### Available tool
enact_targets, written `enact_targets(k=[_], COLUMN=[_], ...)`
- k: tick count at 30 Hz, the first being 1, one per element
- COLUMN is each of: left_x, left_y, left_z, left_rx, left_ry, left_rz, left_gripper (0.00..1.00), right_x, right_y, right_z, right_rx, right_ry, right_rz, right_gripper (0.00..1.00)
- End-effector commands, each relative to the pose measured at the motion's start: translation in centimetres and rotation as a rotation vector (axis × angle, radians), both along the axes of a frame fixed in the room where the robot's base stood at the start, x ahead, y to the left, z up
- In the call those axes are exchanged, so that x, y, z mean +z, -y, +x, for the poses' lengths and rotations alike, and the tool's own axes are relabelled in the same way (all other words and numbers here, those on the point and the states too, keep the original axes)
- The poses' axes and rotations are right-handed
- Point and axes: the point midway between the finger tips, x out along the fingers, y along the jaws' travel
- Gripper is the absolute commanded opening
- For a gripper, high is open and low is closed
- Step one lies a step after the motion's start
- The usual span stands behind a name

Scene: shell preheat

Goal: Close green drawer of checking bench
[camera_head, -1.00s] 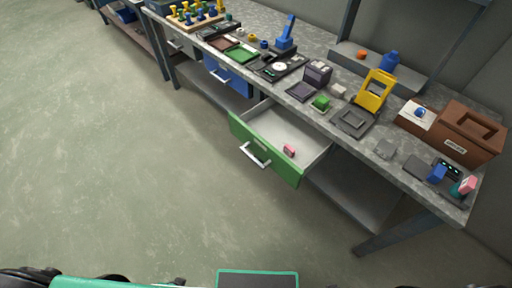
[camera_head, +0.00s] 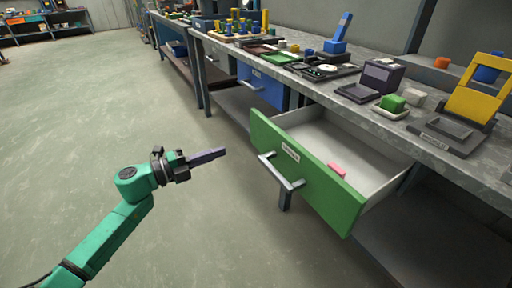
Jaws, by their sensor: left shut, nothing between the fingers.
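The green drawer (camera_head: 307,172) of the checking bench (camera_head: 437,150) stands pulled open, with a silver bar handle (camera_head: 281,171) and a white label on its front. A small pink object (camera_head: 337,169) lies inside it near the front panel. My left gripper (camera_head: 222,152) is shut and empty, at the end of a green arm that comes in from the lower left. It is in the air to the left of the drawer handle, apart from it, with its fingers pointing right. My right gripper does not show.
A blue drawer (camera_head: 261,87) sits farther along under the bench. On the bench top are a green block (camera_head: 392,103), a dark purple device (camera_head: 382,76), a yellow stand (camera_head: 475,88) and a peg board (camera_head: 237,37). The floor (camera_head: 90,140) left of the bench is clear.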

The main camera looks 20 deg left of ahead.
Motion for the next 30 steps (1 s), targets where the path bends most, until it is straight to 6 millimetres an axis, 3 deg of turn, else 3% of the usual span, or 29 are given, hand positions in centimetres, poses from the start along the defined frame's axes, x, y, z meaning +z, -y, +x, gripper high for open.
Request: enact_targets(k=[4,15,30], left_x=[0.1,0.0,0.0], left_y=[2.0,6.7,7.5], left_z=[2.6,8.3,9.2], left_rx=[0.001,0.003,0.004], left_ry=[0.004,0.001,-0.002], left_rz=[-0.001,-0.005,-0.004], left_gripper=[0.00,0.00,0.00], right_x=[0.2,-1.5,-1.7], right_y=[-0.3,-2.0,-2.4], right_z=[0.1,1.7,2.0], right_rx=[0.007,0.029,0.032], right_ry=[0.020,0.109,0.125], right_rz=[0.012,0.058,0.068], right_gripper=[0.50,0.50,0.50])
